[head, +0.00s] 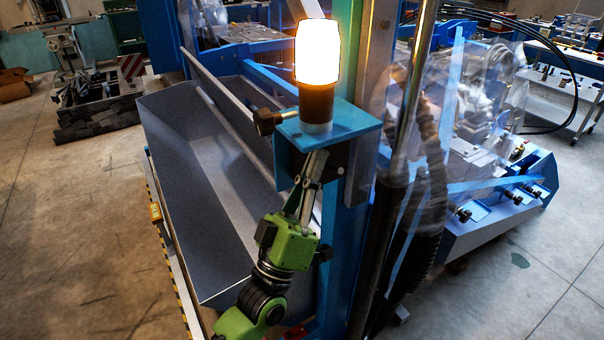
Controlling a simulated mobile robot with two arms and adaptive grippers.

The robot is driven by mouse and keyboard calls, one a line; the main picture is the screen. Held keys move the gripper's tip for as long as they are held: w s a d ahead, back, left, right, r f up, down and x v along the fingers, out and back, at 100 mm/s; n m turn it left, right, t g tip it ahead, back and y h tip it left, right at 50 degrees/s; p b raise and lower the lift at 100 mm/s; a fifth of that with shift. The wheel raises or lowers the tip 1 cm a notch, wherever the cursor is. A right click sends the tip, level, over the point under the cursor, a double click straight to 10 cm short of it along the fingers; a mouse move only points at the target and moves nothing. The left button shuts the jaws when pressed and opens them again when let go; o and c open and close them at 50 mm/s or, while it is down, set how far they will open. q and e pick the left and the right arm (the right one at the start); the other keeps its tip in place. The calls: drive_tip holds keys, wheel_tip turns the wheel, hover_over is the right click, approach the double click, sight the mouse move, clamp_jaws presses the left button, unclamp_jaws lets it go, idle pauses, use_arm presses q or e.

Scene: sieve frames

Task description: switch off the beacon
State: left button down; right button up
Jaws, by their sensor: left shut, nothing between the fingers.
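The beacon (318,55) glows bright white-yellow on a dark round base and stands upright on a blue bracket (350,127). A dark knob (264,122) on a brass stem sticks out to the left at the beacon's foot. My left gripper (317,160) comes up from below, its green body under the bracket. Its slim fingers are shut and empty, pointing up at the bracket's front. I cannot tell whether the tips touch the bracket. My right gripper is not in view.
A long grey metal trough (190,165) lies left of the bracket. A blue post, dark hoses (428,170) and a clear plastic guard (480,110) stand close on the right. A blue machine base (490,215) is farther right. Open concrete floor shows at both sides.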

sight(334, 169)
use_arm(q)
drive_tip(key=shift+d+f, duration=0.5)
drive_tip(key=shift+f, duration=0.2)
drive_tip(key=shift+d+f, duration=0.5)
drive_tip(key=shift+f, duration=0.2)
